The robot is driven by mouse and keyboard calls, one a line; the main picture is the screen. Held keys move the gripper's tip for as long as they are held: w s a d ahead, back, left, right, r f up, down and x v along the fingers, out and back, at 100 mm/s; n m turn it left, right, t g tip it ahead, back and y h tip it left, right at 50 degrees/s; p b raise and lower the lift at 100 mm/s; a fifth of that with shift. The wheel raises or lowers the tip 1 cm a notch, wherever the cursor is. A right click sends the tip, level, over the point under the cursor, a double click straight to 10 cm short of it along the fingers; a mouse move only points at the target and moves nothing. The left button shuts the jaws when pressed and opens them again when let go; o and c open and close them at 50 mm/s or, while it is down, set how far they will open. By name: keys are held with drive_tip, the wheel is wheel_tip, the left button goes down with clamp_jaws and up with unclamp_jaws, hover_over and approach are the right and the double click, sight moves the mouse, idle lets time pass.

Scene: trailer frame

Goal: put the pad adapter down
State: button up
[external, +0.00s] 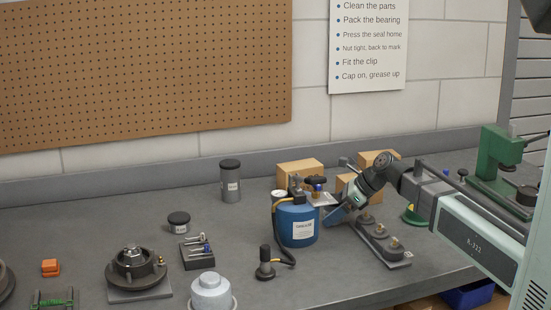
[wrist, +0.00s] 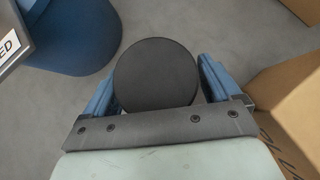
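In the external view the disc is not clearly visible behind the tank.
A grey rack (external: 398,262) with several brass-topped parts lies right of my gripper. Cardboard boxes (external: 300,171) stand behind, and one (wrist: 292,105) is close on the right in the wrist view. The blue tank (wrist: 75,45) is close at upper left. Grey bench shows between them.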

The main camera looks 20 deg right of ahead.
sight(335, 196)
drive_tip(key=c, duration=1.5)
drive_tip(key=shift+r, duration=0.1)
wheel_tip(335, 196, up, 18)
drive_tip(key=m+t+h, duration=0.1)
drive_tip(key=m+t, duration=0.1)
drive_tip(key=s+d+m+h, duration=0.1)
drive_tip(key=d+m, duration=0.1)
drive_tip(key=d, duration=0.3)
drive_tip(key=s+d+f+m+t+h, duration=0.1)
drive_tip(key=s+d+m+h, duration=0.1)
drive_tip(key=d, duration=0.4)
drive_tip(key=s+d+m+t+h, duration=0.1)
drive_tip(key=s+d+m, duration=0.1)
drive_tip(key=d, duration=0.4)
drive_tip(key=shift+f+m, duration=0.3)
drive_tip(key=shift+m, duration=0.2)
